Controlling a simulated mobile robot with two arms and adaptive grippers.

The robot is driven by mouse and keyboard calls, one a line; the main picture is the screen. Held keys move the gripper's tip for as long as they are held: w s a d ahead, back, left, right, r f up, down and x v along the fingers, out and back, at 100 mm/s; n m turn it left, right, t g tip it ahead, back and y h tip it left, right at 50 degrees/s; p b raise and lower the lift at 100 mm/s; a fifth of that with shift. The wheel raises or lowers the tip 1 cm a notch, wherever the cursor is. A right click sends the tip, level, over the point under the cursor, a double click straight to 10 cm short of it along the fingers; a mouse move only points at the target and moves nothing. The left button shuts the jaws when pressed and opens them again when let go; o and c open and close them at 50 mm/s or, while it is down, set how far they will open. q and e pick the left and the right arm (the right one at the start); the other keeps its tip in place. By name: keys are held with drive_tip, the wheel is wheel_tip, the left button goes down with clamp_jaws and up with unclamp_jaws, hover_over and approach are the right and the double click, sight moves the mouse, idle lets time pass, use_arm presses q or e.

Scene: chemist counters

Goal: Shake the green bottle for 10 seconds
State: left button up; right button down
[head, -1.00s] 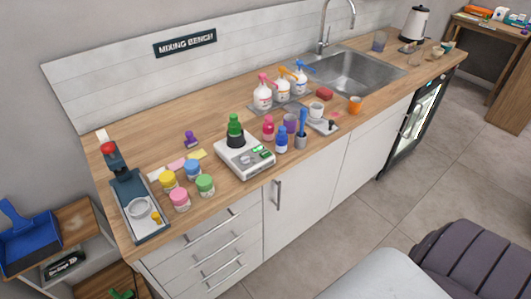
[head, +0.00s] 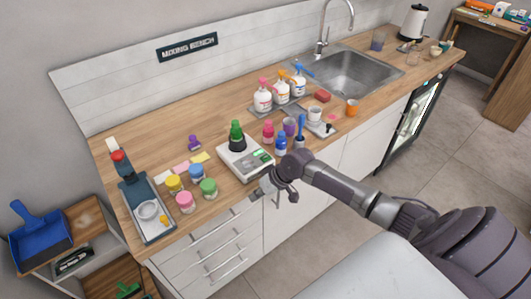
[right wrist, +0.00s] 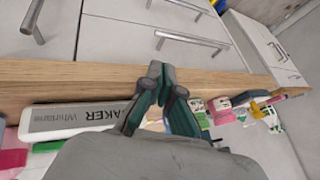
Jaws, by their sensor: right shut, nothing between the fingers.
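The green bottle (head: 237,135), dark with a green cap, stands upright on a white shaker device (head: 232,162) near the front of the wooden counter. My right gripper (head: 258,194) is at the counter's front edge, just below and in front of the device, apart from the bottle. In the right wrist view its fingers (right wrist: 155,70) are together and empty, in front of the counter edge. The device's lettered side (right wrist: 80,120) shows to their left there; I cannot make out the bottle in that view. My left gripper is not in view.
Yellow, blue, pink and green jars (head: 209,188) stand left of the device. A blue bottle (head: 281,145) and a pink one (head: 268,131) stand close on its right. Spray bottles (head: 282,92) stand behind, near the sink (head: 358,72). Drawer handles (head: 233,218) project below the counter.

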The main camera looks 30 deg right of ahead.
wheel_tip(320, 180, up, 16)
drive_tip(key=m+t+y, duration=0.1)
drive_tip(key=m+t, duration=0.1)
hover_over(268, 157)
drive_tip(key=shift+r, duration=0.4)
drive_tip(key=shift+w+f, duration=0.1)
wheel_tip(268, 157, down, 8)
drive_tip(key=b, duration=0.6)
drive_tip(key=shift+f+b, duration=0.3)
drive_tip(key=shift+f, duration=0.1)
drive_tip(key=shift+f, duration=0.4)
